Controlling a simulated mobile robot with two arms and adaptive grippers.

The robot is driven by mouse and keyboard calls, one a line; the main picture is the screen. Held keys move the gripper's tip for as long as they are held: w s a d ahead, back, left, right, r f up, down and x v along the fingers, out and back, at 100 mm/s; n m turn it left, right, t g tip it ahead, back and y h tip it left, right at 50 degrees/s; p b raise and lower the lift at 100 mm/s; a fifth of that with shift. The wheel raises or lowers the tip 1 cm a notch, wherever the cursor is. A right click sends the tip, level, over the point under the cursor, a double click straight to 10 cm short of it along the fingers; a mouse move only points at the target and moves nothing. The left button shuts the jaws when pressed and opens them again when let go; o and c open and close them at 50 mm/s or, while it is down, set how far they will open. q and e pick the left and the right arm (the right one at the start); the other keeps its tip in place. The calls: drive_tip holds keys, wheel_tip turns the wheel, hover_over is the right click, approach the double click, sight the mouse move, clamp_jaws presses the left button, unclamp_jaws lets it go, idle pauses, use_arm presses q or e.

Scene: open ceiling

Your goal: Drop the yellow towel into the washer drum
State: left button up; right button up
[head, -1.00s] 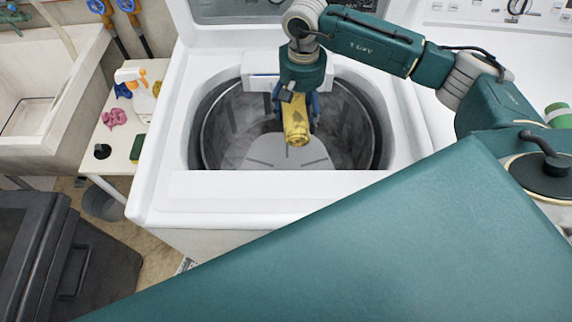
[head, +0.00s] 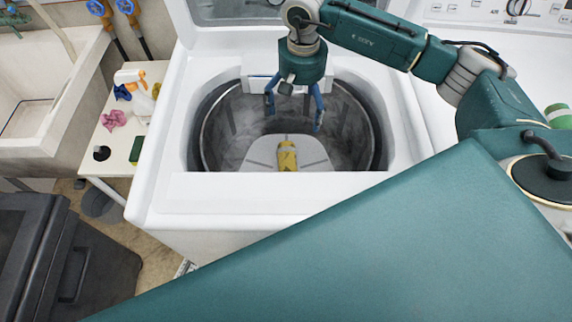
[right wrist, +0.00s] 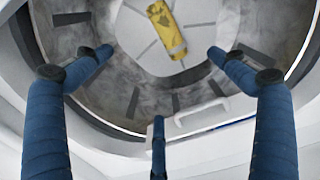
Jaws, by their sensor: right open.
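The yellow towel (head: 287,155) is a small rolled bundle lying on the grey bottom plate inside the washer drum (head: 225,128). In the right wrist view the towel (right wrist: 167,28) lies apart from my fingers, with the drum wall (right wrist: 75,40) around it. My right gripper (head: 294,118) is open and empty above the drum opening, its blue fingers spread. In the right wrist view its fingers (right wrist: 160,60) are spread wide with nothing between them. My left gripper is not in view.
The white washer (head: 155,180) has its lid raised at the back. A small side table (head: 118,150) with a spray bottle (head: 140,95) and a pink cloth (head: 113,119) stands left, beside a sink (head: 40,110). A dark bin (head: 95,255) is at lower left.

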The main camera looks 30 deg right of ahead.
wheel_tip(320, 180, up, 9)
idle(0.3)
drive_tip(key=shift+r, duration=0.1)
